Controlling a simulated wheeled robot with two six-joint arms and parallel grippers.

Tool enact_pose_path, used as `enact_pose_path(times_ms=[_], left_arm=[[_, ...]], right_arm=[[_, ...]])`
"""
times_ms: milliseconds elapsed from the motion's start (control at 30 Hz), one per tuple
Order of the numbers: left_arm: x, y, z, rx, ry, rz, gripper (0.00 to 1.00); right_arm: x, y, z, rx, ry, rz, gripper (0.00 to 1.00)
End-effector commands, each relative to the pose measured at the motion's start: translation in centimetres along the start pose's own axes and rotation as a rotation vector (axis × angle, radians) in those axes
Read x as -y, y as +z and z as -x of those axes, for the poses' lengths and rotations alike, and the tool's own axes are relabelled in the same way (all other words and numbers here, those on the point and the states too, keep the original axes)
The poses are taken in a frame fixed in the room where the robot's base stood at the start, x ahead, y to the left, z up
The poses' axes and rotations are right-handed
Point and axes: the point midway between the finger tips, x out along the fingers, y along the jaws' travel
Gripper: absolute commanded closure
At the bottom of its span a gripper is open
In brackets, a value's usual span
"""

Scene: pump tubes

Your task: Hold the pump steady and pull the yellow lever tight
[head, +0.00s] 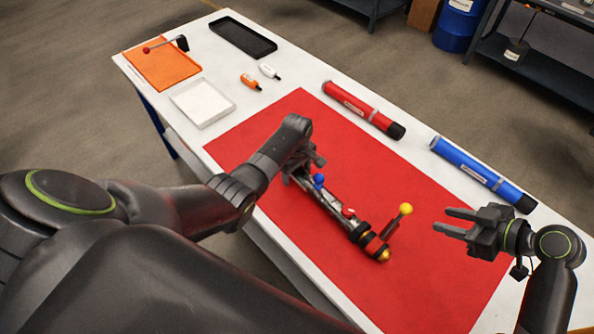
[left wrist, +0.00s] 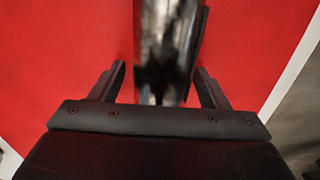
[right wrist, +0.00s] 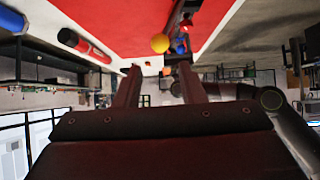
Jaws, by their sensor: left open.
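The pump (head: 335,207) is a long metallic tube lying diagonally on the red mat (head: 425,285). It has a blue knob (head: 318,180) near its upper end and a yellow-balled lever (head: 405,209) standing up at its lower right end. My left gripper (head: 303,165) is at the upper-left end of the pump. In the left wrist view the silvery pump body (left wrist: 166,50) lies between its open fingers, with gaps at both sides. My right gripper (head: 452,222) is open and empty, right of the yellow ball, fingers pointing at it. The yellow ball also shows in the right wrist view (right wrist: 160,43), beyond the fingertips.
A red tube (head: 362,108) and a blue tube (head: 482,174) lie along the table's far right edge. An orange tray (head: 160,68), a white tray (head: 202,103), a black tray (head: 243,38) and two small bottles (head: 251,82) sit at the far left. The mat around the pump is clear.

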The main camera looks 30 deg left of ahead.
Motion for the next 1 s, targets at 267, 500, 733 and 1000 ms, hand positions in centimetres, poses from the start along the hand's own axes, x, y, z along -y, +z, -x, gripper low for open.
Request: enact_pose_path(times_ms=[267,500,733,1000], left_arm=[[-0.01,0.01,0.02,0.000,0.000,0.000,0.65],[0.00,0.01,0.02,0.000,0.000,0.000,0.96],[0.01,0.01,0.02,0.000,0.000,0.000,1.00],[0.01,0.00,0.02,0.000,0.000,0.000,1.00]], right_arm=[[0.00,0.00,0.00,0.000,0.000,0.000,0.64],[0.00,0.00,0.00,0.000,0.000,0.000,0.64],[0.00,0.00,0.00,0.000,0.000,0.000,0.75],[0.07,0.02,-0.12,-0.011,0.000,-0.019,1.00]])
